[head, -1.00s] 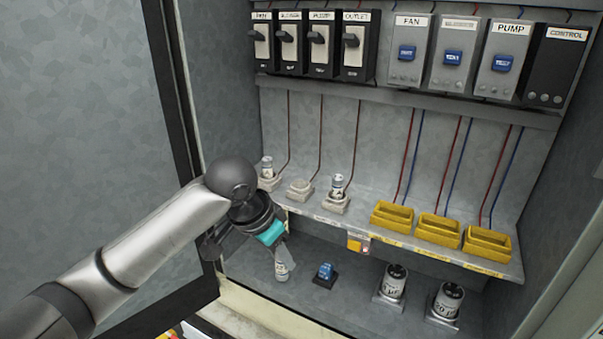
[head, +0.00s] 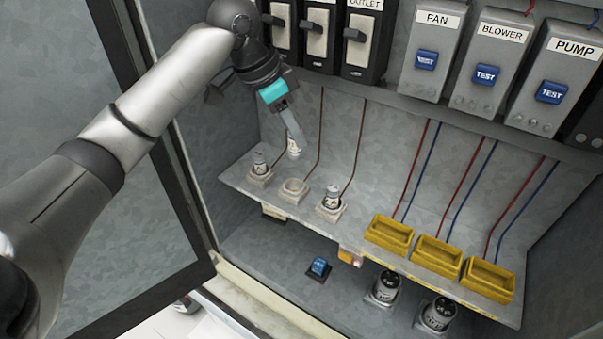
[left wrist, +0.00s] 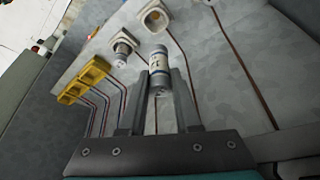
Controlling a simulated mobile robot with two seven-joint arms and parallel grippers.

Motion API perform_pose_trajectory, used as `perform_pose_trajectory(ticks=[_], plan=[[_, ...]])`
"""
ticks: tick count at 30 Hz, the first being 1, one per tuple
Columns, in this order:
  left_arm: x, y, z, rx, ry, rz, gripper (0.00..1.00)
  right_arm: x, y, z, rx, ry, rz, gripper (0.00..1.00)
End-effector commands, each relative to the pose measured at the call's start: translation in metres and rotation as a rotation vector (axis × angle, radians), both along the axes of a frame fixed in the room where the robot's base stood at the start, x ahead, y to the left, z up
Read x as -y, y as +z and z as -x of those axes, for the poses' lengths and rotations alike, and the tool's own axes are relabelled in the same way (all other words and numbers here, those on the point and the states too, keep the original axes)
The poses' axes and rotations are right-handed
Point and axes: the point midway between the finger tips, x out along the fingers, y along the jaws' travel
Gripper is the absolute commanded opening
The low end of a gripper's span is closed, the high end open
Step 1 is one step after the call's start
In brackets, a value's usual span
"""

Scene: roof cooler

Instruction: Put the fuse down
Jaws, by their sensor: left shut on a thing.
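My left gripper (head: 289,125) is shut on a pale cylindrical fuse (head: 294,149), held tilted in the air above the shelf. In the left wrist view the fuse (left wrist: 159,66) sits between the tips of my left gripper (left wrist: 160,84). An empty round socket (head: 292,191) is on the shelf below the fuse, between two sockets holding fuses, one on the left (head: 260,161) and one on the right (head: 333,196). The wrist view also shows the empty socket (left wrist: 153,17) and a seated fuse (left wrist: 122,47). The held fuse appears clear of the sockets. My right gripper is not in view.
Several yellow holders (head: 389,235) stand along the shelf's right. Switches (head: 317,35) and grey FAN, BLOWER and PUMP boxes (head: 427,58) hang above. Below are a blue button (head: 319,267) and two cylinders (head: 385,287). The open door (head: 170,180) borders the cabinet's left.

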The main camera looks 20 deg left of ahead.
Motion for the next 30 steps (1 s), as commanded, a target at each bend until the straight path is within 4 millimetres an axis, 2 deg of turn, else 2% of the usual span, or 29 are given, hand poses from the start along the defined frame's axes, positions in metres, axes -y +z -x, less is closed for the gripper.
perform_pose_trajectory(ticks=[3,6,14,19,29,30], plan=[[0.0,-0.024,0.002,-0.008,-0.001,-0.002,0.0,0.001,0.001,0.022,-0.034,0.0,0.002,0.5],[0.0,-0.041,0.001,-0.005,0.001,-0.001,0.0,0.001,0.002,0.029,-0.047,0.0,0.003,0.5],[0.0,-0.064,0.001,-0.003,0.001,-0.001,0.0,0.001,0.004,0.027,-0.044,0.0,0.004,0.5],[0.0,-0.088,0.001,-0.005,0.001,0.0,0.0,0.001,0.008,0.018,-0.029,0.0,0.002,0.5],[0.0,-0.094,0.0,-0.001,0.001,0.0,0.0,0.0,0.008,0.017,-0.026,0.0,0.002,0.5],[0.0,-0.093,0.0,-0.001,0.001,0.0,0.36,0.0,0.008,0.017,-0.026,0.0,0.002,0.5]])
